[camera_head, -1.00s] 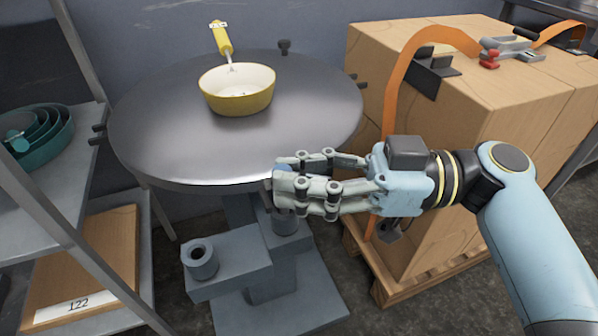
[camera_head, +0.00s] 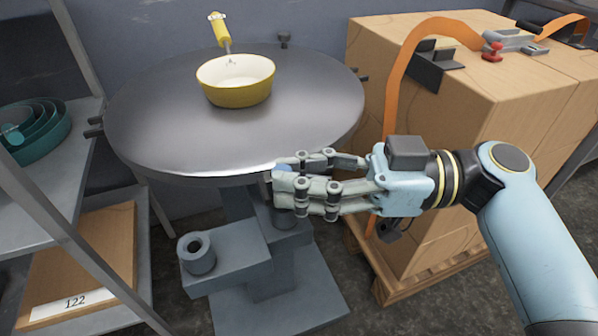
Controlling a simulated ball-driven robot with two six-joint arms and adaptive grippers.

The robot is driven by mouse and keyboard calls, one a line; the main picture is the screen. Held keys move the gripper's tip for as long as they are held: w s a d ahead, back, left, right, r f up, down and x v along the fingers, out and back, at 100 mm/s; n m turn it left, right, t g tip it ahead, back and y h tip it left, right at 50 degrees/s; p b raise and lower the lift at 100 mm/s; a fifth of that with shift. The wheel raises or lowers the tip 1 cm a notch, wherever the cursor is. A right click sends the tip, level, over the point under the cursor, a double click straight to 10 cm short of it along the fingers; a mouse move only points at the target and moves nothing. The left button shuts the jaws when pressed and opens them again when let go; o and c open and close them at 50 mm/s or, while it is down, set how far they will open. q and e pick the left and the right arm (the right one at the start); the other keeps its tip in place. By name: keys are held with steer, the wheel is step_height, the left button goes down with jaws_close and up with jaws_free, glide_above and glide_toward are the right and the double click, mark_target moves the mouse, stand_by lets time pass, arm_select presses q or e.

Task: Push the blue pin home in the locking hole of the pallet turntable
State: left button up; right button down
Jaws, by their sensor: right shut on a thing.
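The round grey pallet turntable (camera_head: 170,135) stands on a blue-grey pedestal. My right gripper (camera_head: 283,182) is at its near right edge, shut on the blue pin (camera_head: 284,168). Only a small blue part of the pin shows between the fingers; its lower end is hidden. A grey collar (camera_head: 283,220) on the pedestal lies just below the fingers, partly covered by them. I cannot tell whether the pin is in the locking hole. A second, empty collar (camera_head: 197,254) stands on the pedestal's left arm. My left gripper is out of view.
A yellow pan (camera_head: 236,92) with its handle pointing back sits on the turntable. Strapped wooden boxes (camera_head: 480,130) stand close on the right. A shelf (camera_head: 60,170) with teal pans (camera_head: 45,128) and a board (camera_head: 85,265) is on the left.

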steer(key=shift+f, duration=0.2)
steer(key=c, duration=1.1)
jaws_free()
steer(key=d, duration=1.2)
steer(key=shift+s, duration=0.4)
steer(key=shift+r, duration=0.1)
